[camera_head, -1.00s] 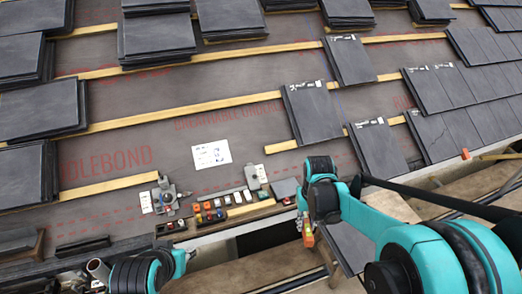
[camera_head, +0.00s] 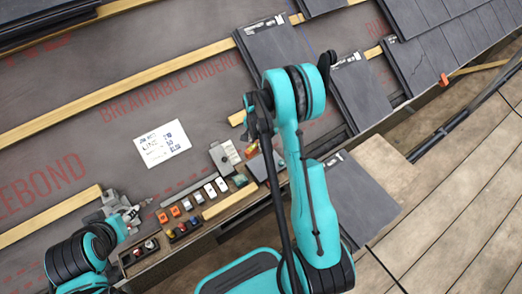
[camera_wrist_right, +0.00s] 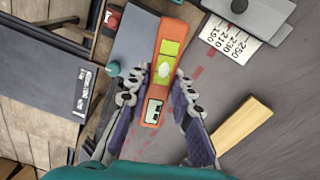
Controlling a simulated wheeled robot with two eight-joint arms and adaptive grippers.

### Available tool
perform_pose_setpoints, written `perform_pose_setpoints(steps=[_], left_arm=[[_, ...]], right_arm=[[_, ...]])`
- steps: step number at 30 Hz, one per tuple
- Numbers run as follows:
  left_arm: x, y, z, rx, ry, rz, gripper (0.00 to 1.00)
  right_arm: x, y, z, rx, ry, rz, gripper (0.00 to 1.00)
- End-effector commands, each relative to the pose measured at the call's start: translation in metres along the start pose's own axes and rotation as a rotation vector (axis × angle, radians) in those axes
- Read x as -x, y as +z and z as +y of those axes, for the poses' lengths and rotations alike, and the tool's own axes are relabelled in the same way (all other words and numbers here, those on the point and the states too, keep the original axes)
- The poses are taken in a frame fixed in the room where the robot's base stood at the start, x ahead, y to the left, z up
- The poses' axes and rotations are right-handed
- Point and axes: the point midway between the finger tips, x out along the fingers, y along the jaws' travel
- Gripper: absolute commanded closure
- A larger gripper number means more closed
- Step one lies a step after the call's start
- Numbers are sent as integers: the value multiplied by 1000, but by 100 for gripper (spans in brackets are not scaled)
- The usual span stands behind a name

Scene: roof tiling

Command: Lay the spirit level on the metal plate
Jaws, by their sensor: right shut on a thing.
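The spirit level (camera_wrist_right: 168,48), an orange bar with yellow-green windows, is between the fingers of my right gripper (camera_wrist_right: 164,88), which is shut on it. In the right wrist view, the level overlaps the right edge of the blue-grey metal plate (camera_wrist_right: 134,48). I cannot tell whether they touch. In the head view the plate (camera_head: 262,167) lies partly hidden by my right arm, and the right fingers are mostly hidden too.
A grey tool with a number card (camera_head: 225,156) lies beside the plate. A white printed sheet (camera_head: 162,143) lies on the membrane. Wooden battens (camera_head: 130,88) and slates (camera_head: 360,92) surround the area.

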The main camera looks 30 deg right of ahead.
Motion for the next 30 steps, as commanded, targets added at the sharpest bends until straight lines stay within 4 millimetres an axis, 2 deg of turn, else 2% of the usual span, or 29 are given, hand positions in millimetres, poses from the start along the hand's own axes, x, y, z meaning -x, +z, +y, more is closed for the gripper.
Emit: perform_pose_setpoints(steps=[1,3,6,17,30], left_arm=[[-5,4,0,0,0,0,60],[-7,5,0,0,0,0,60],[-9,6,0,0,0,0,60],[-16,11,0,0,0,0,60],[-34,24,0,0,0,0,60]], right_arm=[[-19,-8,2,-70,1,1,100],[-34,-15,5,-152,1,3,100],[-46,-21,7,-220,2,4,100],[-63,-22,8,-242,2,4,100],[-103,-22,8,-240,2,4,100]])
